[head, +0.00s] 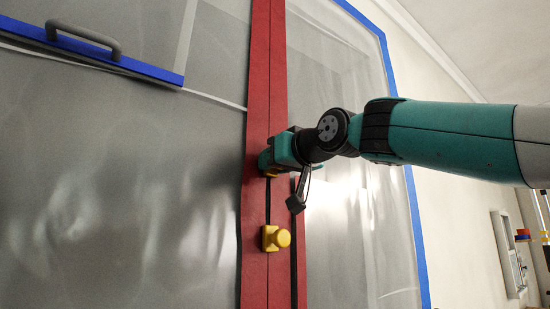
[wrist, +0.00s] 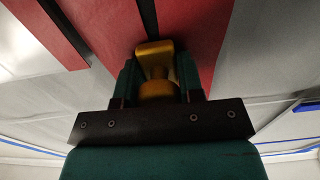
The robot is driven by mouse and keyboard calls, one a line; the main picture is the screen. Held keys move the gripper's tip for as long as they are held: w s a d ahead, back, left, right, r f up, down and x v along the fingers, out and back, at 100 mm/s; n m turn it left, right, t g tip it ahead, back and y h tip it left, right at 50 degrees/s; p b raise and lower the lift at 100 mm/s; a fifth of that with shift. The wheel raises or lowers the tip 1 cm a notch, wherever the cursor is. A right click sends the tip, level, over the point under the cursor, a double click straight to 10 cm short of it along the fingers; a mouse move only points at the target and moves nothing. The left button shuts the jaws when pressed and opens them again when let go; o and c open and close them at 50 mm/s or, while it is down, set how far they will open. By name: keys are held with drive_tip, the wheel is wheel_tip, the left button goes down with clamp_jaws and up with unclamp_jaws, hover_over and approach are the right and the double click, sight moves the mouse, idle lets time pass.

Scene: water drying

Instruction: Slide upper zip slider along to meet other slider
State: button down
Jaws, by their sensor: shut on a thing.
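A red zip strip (head: 262,60) runs from top to bottom down a translucent plastic sheet in the head view, with a dark seam along its middle. The lower slider (head: 276,238) is a yellow block with a round knob, on the seam below my gripper (head: 268,163). In the wrist view my gripper (wrist: 158,78) is shut on the upper slider (wrist: 154,50), with one finger on each side of its knob. The slider's plate lies against the red strip (wrist: 190,25). In the head view my gripper mostly hides this slider. A short gap separates the two sliders.
A grey handle (head: 88,38) on a blue bar is at the upper left of the sheet. Blue tape (head: 412,200) edges the sheet on the right. A second, narrower red strip (head: 298,260) runs beside the lower slider. The strip between the sliders looks clear.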

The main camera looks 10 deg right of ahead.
sight(263, 213)
wheel_tip(263, 213, down, 10)
drive_tip(key=b, duration=0.6)
drive_tip(key=shift+b, duration=0.4)
drive_tip(key=shift+r, duration=0.1)
drive_tip(key=c, duration=0.8)
unclamp_jaws()
drive_tip(key=shift+o, duration=0.2)
drive_tip(key=shift+s+d, duration=0.1)
drive_tip(key=b+v, duration=0.7)
drive_tip(key=v, duration=1)
drive_tip(key=shift+s+b, duration=0.15)
drive_tip(key=shift+b, duration=0.15)
